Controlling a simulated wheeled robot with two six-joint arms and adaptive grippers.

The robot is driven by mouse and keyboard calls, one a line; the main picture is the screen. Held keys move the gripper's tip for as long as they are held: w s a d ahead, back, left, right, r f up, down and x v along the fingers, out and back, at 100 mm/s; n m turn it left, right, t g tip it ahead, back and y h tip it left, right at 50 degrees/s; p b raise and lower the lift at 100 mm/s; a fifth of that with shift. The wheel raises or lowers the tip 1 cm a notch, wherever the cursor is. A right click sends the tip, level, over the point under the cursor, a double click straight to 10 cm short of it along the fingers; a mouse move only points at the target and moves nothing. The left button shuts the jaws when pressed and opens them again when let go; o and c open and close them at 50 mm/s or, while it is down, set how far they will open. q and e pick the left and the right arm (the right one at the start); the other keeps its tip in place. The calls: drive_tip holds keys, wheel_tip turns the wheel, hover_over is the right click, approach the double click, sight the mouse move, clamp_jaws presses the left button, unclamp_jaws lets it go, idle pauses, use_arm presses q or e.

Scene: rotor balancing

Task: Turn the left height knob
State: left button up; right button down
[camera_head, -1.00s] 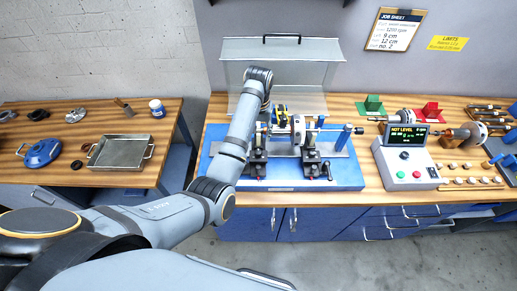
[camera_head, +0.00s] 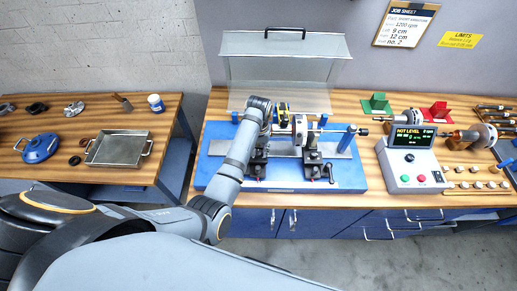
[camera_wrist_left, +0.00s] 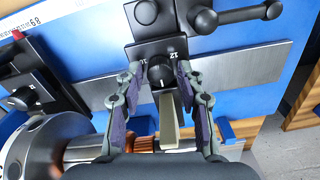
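The balancing machine's blue base (camera_head: 345,178) is on the bench, with the rotor (camera_head: 300,127) on its shaft between two black stands. My left arm reaches over the left stand and hides much of it in the head view. In the left wrist view, a small round black knob (camera_wrist_left: 162,75) with a white mark sits on a black block marked 12. My left gripper (camera_wrist_left: 160,76) is open, with one finger on each side of this knob. Narrow gaps seem to show, so I cannot tell any contact. My right gripper is not in view.
The control box (camera_head: 412,165) reads NOT LEVEL. A clear cover (camera_head: 285,65) stands behind the machine. In the wrist view a black ball-ended lever (camera_wrist_left: 235,14) lies just beyond the knob, and the rotor disc (camera_wrist_left: 40,148) is at the lower left.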

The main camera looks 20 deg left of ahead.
sight(258, 151)
use_arm(q)
clamp_jaws()
drive_tip(key=shift+m, duration=0.8)
drive_tip(key=shift+o, duration=2)
unclamp_jaws()
drive_tip(key=shift+r, duration=0.1)
wheel_tip(258, 151, up, 7)
drive_tip(key=shift+r, duration=0.15)
